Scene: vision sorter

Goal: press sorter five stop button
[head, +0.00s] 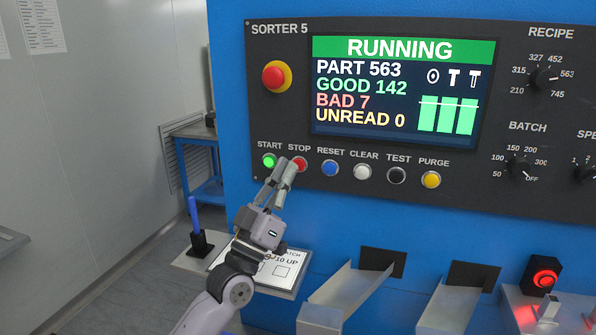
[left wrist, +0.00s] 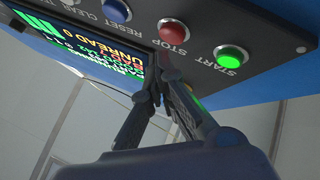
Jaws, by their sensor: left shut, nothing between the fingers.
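The SORTER 5 panel (head: 284,125) carries a row of labelled buttons. The red STOP button (head: 301,162) is partly covered by my left fingertips in the head view. It shows whole in the left wrist view (left wrist: 173,29), with its STOP label beside it. My left gripper (head: 289,166) is shut and empty, its tips right at the STOP button. In the left wrist view its fingertips (left wrist: 164,66) appear just short of the button; I cannot tell whether they touch it. The screen (head: 398,95) reads RUNNING. My right gripper is not in view.
The lit green START button (head: 269,160) is just left of STOP, and the blue RESET button (head: 330,168) just right. A big red knob on yellow (head: 276,77) sits above. Below are a sign plate (head: 288,283) and metal chutes (head: 345,298).

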